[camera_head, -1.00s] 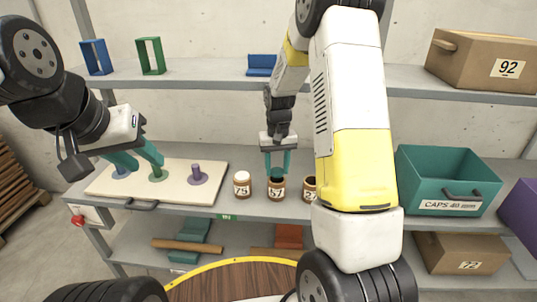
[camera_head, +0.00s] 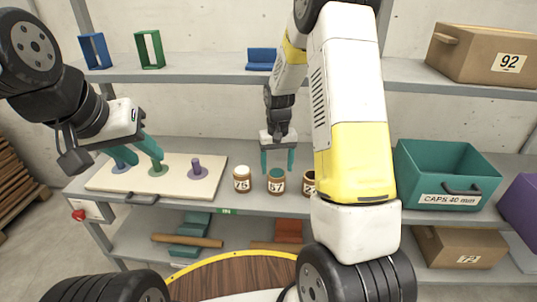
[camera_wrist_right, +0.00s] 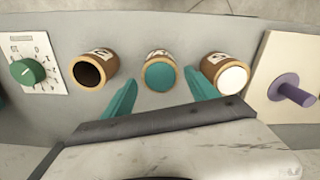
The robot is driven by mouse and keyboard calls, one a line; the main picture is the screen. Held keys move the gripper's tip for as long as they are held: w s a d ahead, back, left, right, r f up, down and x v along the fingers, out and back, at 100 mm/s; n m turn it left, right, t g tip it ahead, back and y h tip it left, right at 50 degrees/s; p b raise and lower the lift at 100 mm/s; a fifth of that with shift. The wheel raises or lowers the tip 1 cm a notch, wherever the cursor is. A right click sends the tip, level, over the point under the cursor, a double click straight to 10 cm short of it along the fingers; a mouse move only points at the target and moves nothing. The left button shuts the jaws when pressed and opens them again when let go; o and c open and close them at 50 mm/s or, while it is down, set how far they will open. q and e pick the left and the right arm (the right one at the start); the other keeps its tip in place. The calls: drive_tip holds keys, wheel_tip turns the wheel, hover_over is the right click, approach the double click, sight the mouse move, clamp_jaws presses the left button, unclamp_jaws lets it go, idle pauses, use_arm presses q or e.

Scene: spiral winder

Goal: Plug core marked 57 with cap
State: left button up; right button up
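The core marked 57 (camera_head: 276,187) is a brown upright tube on the shelf, with a teal cap (camera_head: 276,174) in its top. In the right wrist view the teal cap (camera_wrist_right: 160,76) fills the mouth of the middle core. My right gripper (camera_head: 277,168) is open above the core, one teal finger on each side, holding nothing. It also shows open in the right wrist view (camera_wrist_right: 160,90). My left gripper (camera_head: 142,163) is open and empty over the pegged board at the left, its fingers near the pegs.
A white-capped core marked 75 (camera_head: 242,180) stands left of core 57. An open core (camera_head: 308,183) stands right, partly behind my right arm. The pegged board (camera_head: 212,174) lies at left. A teal bin labelled CAPS 40 mm (camera_head: 448,199) stands at right.

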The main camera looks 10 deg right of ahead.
sight(277, 172)
wheel_tip(277, 172, up, 8)
idle(0.5)
idle(0.5)
drive_tip(key=s+r+t+y, duration=0.1)
drive_tip(key=s+r+t, duration=0.2)
drive_tip(key=s+r, duration=0.85)
drive_tip(key=s+a+r+t, duration=0.1)
drive_tip(key=s+r, duration=0.2)
drive_tip(key=s, duration=0.3)
drive_tip(key=s+a+r+t+y, duration=0.1)
drive_tip(key=s+r+t, duration=0.1)
drive_tip(key=s, duration=0.4)
drive_tip(key=shift+s+r+n, duration=0.35)
drive_tip(key=shift+r+n, duration=0.05)
drive_tip(key=shift+r, duration=0.2)
